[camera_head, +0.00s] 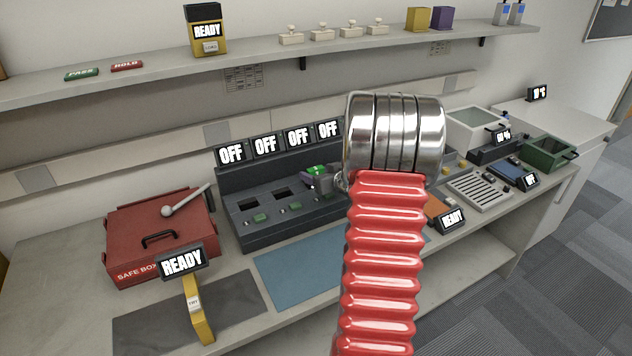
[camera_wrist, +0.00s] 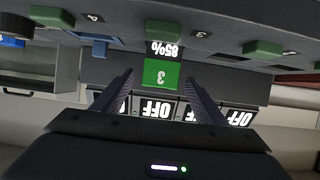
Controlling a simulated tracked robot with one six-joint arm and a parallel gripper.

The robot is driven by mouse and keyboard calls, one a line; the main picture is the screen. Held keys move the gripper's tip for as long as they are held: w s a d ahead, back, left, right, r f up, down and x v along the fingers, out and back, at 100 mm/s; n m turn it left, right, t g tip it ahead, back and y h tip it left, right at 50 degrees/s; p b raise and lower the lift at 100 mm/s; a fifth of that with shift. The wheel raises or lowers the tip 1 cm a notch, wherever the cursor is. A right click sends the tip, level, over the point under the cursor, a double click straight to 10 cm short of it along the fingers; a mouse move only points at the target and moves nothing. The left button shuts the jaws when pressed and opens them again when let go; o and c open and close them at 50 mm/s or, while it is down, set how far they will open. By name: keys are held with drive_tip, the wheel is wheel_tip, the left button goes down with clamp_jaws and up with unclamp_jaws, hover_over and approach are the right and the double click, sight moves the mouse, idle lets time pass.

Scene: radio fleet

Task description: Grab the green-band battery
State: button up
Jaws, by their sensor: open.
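That view is upside down. In the head view its green top (camera_head: 317,170) shows at the dark charger (camera_head: 290,215), partly hidden by my gripper. My gripper (camera_wrist: 163,84) is open, with one finger on each side of the green face in the picture. I cannot tell whether the fingers touch it. In the head view my gripper (camera_head: 324,182) is small and partly behind my red arm.
Several "OFF" displays (camera_head: 265,145) stand along the charger's back. A red safe box (camera_head: 125,234) is at left, near a yellow "READY" device (camera_head: 196,305). A blue mat (camera_head: 295,267) lies clear in front. A green bin (camera_head: 548,154) stands at far right.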

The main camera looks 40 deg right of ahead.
drive_tip(key=shift+x, duration=1.3)
drive_tip(key=shift+c, duration=0.2)
drive_tip(key=c, duration=1.2)
drive_tip(key=shift+r, duration=0.1)
wheel_tip(320, 180, up, 10)
drive_tip(key=shift+f, duration=0.1)
